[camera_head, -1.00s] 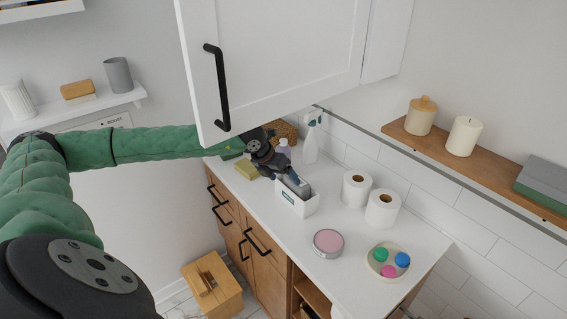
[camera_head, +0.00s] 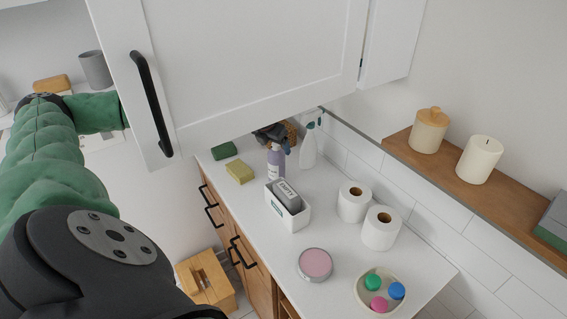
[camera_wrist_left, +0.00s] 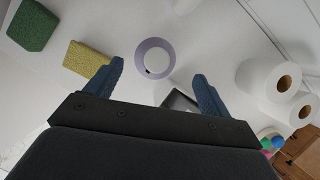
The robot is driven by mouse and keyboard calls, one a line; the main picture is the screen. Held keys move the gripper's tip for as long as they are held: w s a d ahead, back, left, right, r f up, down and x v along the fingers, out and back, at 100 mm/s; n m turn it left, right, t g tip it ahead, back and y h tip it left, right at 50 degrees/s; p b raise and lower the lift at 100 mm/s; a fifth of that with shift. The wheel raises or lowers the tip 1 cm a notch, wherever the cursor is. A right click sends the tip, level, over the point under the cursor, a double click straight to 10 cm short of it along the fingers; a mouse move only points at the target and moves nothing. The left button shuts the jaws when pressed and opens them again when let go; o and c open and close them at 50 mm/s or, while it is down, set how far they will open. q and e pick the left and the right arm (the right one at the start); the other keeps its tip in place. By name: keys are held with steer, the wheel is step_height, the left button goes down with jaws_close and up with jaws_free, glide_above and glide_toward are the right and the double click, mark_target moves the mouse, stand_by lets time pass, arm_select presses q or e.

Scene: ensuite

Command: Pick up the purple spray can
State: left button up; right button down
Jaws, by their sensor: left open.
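The purple spray can (camera_head: 276,163) stands upright on the white counter, behind the small white box. In the left wrist view the can (camera_wrist_left: 155,58) shows from above as a pale purple ring with a white top. My left gripper (camera_head: 272,137) is over the top of the can, partly hidden by the cabinet door. In the left wrist view its two blue fingers (camera_wrist_left: 158,72) are spread apart, with the can between and slightly beyond their tips; contact cannot be told. My right gripper is not in view.
The white box (camera_head: 288,218) holds a grey labelled item. A white spray bottle (camera_head: 308,150) stands just right of the can. Yellow (camera_head: 240,172) and green sponges (camera_head: 224,150) lie left. Two paper rolls (camera_head: 381,228) stand at right. The cabinet door (camera_head: 240,60) hangs above.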

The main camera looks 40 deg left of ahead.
mark_target(275, 150)
arm_select(q)
steer(key=shift+w+f, duration=0.2)
steer(key=shift+f, duration=0.7)
steer(key=x, duration=0.1)
steer(key=p+x, duration=0.1)
steer(key=x, duration=0.2)
steer(key=shift+w+a+f+p, duration=0.1)
steer(key=shift+a+f+p, duration=0.05)
steer(key=shift+a+p, duration=0.2)
steer(key=shift+w+a+f, duration=0.1)
steer(key=shift+w+f, duration=0.05)
steer(key=shift+f, duration=0.4)
steer(key=c, duration=1.5)
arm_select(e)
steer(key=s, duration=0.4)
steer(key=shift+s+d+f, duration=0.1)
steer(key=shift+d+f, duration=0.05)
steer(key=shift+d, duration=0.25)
